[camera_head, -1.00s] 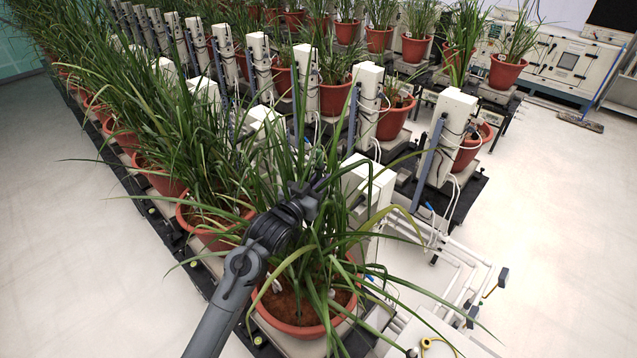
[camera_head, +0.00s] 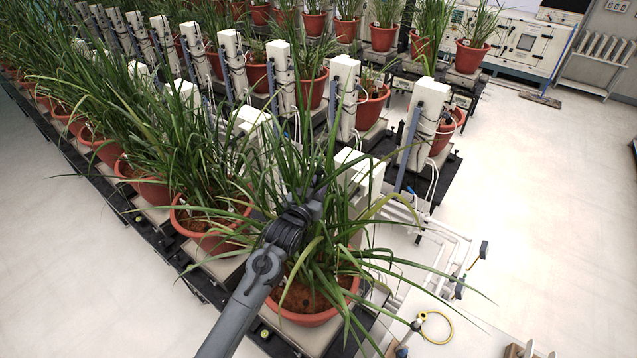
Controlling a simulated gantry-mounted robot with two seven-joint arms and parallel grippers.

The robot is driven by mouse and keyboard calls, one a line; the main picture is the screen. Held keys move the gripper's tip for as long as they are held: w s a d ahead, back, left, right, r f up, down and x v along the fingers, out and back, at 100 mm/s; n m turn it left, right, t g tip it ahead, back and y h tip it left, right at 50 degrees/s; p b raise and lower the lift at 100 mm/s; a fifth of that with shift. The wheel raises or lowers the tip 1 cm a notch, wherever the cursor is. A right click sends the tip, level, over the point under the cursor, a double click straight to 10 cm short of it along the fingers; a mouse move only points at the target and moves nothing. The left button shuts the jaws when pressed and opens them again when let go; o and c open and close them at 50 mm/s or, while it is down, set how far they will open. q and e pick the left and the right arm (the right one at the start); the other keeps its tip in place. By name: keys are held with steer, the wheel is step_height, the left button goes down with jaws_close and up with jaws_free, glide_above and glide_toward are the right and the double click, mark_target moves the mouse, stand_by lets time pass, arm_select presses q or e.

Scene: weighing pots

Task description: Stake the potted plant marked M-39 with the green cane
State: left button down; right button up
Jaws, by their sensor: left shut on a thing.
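The nearest potted plant, a terracotta pot (camera_head: 318,317) of brown soil with long green leaves, stands at the end of the front row. No marking M-39 is readable on it. My left arm comes in from the bottom, and my left gripper (camera_head: 318,190) is among this plant's leaves, above the pot. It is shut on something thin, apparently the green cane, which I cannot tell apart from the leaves. Whether the cane touches the soil is hidden. My right gripper is out of view.
More potted plants, including one behind left (camera_head: 205,240), stand close together on platforms. A white box (camera_head: 357,172) stands just behind the nearest plant. White pipes (camera_head: 440,250) run at right, with a yellow ring (camera_head: 436,327) near the floor. The floor at right is mostly clear.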

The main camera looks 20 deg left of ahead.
arm_select(q)
steer(key=b, duration=0.9)
glide_above(318, 227)
step_height(318, 227, down, 11)
steer(key=shift+w+f+b, duration=0.25)
steer(key=shift+f+b, duration=0.25)
steer(key=shift+f, duration=0.5)
steer(key=shift+f, duration=0.25)
steer(key=shift+f+b, duration=1.6)
steer(key=shift+f, duration=0.7)
steer(key=c, duration=1)
jaws_free()
steer(key=shift+o, duration=0.2)
